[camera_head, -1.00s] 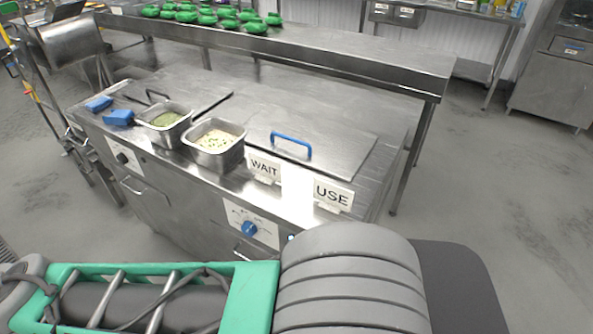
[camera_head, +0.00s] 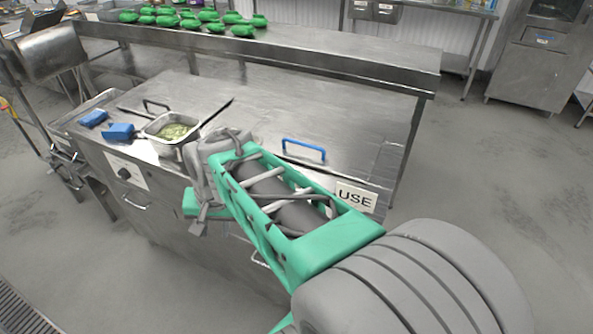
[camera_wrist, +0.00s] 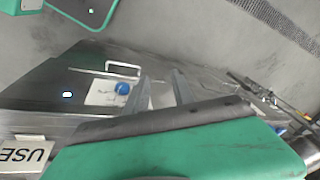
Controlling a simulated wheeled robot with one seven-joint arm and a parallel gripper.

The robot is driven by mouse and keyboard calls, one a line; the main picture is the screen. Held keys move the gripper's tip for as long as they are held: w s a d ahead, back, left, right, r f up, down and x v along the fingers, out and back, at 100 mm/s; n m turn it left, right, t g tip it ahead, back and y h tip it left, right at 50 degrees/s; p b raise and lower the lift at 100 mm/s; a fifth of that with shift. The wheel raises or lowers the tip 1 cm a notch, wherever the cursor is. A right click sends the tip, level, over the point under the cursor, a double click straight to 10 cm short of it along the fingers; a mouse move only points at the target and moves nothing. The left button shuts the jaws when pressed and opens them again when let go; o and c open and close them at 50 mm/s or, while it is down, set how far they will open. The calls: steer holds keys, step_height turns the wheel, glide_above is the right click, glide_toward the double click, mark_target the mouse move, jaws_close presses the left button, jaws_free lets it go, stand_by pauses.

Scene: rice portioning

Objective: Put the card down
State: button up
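A white card reading USE (camera_head: 356,198) stands upright on the counter's front edge in the head view. It also shows, upside down, at the lower left of the wrist view (camera_wrist: 24,152). The WAIT card is not visible in either current view; my arm covers where it stood. My gripper (camera_wrist: 160,80) shows in the wrist view as two grey fingers with a gap between them. I see no card in that gap. The fingers point across the cabinet front, near the blue knob (camera_wrist: 122,88).
Two blue objects (camera_head: 118,131) lie at the counter's left. A lid with a blue handle (camera_head: 304,148) is behind my arm. Green items (camera_head: 196,24) stand on the rear shelf.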

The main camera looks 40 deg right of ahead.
steer(key=w+d+r+m+p, duration=0.1)
steer(key=d+m+p, duration=0.1)
steer(key=d+m, duration=0.65)
steer(key=w+d+r+m+t+y+p, duration=0.1)
steer(key=d+m+p, duration=0.2)
steer(key=d+m, duration=0.55)
steer(key=w+d+r+m+p, duration=0.1)
steer(key=d+m+p, duration=0.1)
steer(key=d+m, duration=0.65)
steer(key=shift+n, duration=0.75)
steer(key=x, duration=0.2)
steer(key=p+x, duration=0.1)
steer(key=x, duration=0.2)
steer(key=d+x, duration=0.1)
steer(key=x, duration=0.2)
steer(key=shift+w+d, duration=0.15)
steer(key=shift+w, duration=0.15)
steer(key=shift+f, duration=0.2)
steer(key=shift+w+f, duration=0.1)
steer(key=shift+f, duration=0.15)
steer(key=shift+c, duration=0.2)
jaws_close()
